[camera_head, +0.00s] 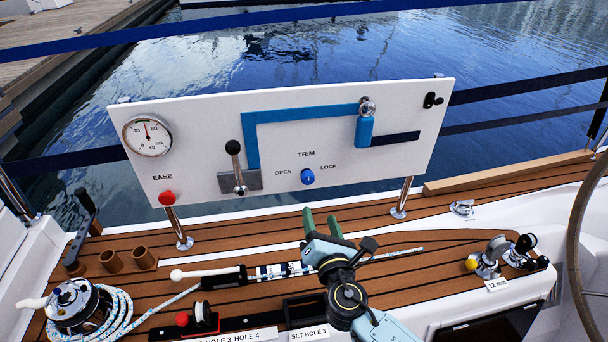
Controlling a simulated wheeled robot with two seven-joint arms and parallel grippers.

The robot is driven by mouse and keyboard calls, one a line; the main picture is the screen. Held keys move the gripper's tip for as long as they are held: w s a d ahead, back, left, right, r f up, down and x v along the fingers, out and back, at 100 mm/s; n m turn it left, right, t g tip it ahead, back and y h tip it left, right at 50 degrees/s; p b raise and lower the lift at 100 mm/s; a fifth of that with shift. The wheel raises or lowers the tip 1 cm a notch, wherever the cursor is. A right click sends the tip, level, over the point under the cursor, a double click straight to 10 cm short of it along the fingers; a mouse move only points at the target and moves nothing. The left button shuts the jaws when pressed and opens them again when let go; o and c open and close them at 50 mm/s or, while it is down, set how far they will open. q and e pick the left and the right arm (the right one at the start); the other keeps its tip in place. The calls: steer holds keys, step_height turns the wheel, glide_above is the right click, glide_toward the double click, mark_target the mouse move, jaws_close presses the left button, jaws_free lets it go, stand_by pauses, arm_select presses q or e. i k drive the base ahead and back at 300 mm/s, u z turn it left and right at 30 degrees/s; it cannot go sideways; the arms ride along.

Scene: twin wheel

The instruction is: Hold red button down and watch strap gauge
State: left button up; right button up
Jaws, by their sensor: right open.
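The red button (166,198) sits at the lower left of the white panel (200,120), under the word EASE. Nothing touches it. The round strap gauge (148,135) is above it, marked in kg, and its needle points nearly straight up. A blue strap (300,111) runs along the panel to a metal ring (367,107) above a blue cylinder (364,132). My right gripper (321,224), with green fingers, is open and empty below the panel, well right of the button. My left gripper is out of view.
A winch with coiled rope (75,302), a black handle (84,228) and wooden cups (112,261) stand at left. Metal fittings (493,257) and a steering wheel (577,225) are at right.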

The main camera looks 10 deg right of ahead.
mark_target(166, 199)
steer(key=k, duration=1)
